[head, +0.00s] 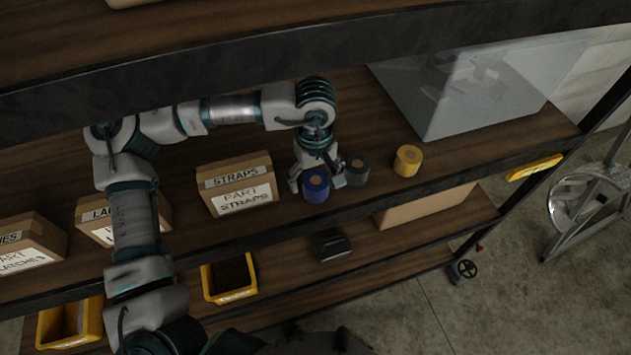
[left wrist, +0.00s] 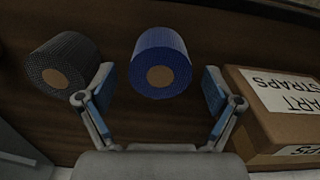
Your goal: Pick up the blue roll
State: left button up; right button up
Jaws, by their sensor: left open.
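The blue roll (head: 316,186) stands on the wooden shelf near its front edge, in the head view. It also shows in the left wrist view (left wrist: 162,58), upper middle, with a brown core. My left gripper (head: 322,180) is open, its fingers pointing down at the shelf around the roll's sides. In the left wrist view the left gripper's fingertips (left wrist: 157,84) lie on either side of the blue roll, with a gap on both sides. My right gripper is not in view.
A dark grey roll (head: 356,171) stands close beside the left gripper's right finger. A yellow roll (head: 408,160) is farther right. A straps box (head: 238,185) stands to the left. A clear bin (head: 470,90) is behind right. An upper shelf (head: 250,60) overhangs.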

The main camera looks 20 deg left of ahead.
pick_arm(q)
jog(key=shift+s+d+f, duration=0.1)
jog(key=shift+s+f, duration=0.1)
jog(key=shift+f, duration=0.75)
jog(key=shift+d+f, duration=0.1)
jog(key=shift+f, duration=0.15)
jog(key=c, duration=1.3)
